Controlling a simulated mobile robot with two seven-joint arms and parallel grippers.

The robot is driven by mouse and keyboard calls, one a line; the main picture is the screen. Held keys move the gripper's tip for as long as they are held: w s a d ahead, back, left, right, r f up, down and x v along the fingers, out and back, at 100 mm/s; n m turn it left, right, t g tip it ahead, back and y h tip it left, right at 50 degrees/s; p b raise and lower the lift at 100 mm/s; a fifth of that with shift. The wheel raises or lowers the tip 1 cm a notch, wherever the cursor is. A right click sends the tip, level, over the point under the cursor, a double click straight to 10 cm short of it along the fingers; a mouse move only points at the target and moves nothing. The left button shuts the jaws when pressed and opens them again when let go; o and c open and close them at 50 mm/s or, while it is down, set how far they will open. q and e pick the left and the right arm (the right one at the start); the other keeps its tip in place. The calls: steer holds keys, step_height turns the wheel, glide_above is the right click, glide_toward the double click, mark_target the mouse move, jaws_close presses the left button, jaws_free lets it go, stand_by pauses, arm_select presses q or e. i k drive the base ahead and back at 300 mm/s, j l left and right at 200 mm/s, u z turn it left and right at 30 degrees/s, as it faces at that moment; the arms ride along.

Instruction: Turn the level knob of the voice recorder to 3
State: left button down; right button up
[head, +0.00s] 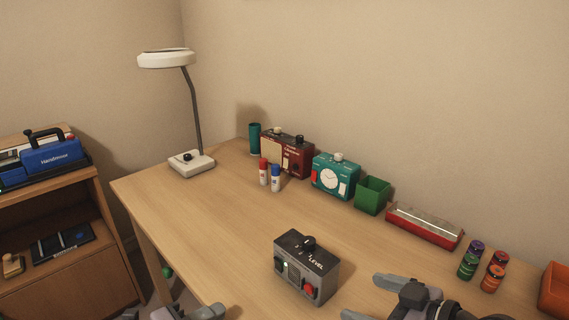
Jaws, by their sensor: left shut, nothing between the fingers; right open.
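The voice recorder (306,268) is a dark grey box marked LEVEL, standing near the front edge of the desk. Its black level knob (309,242) is on top; the setting is too small to read. Its front has a green light and a red button (309,291). My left gripper (190,314) is shut and empty at the bottom edge, left of the recorder and mostly cut off. My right gripper (370,297) is open and empty, to the right of the recorder and apart from it.
The desk (215,225) is clear left of the recorder. Behind stand a lamp (190,163), glue sticks (269,175), a red box (287,155), a teal clock box (336,176), a green cup (372,195) and a red tray (424,226). Several small jars (492,278) stand right.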

mark_target(308, 243)
steer(key=k+j, duration=0.35)
steer(key=j, duration=0.15)
steer(key=k+j, duration=0.35)
steer(key=j, duration=0.2)
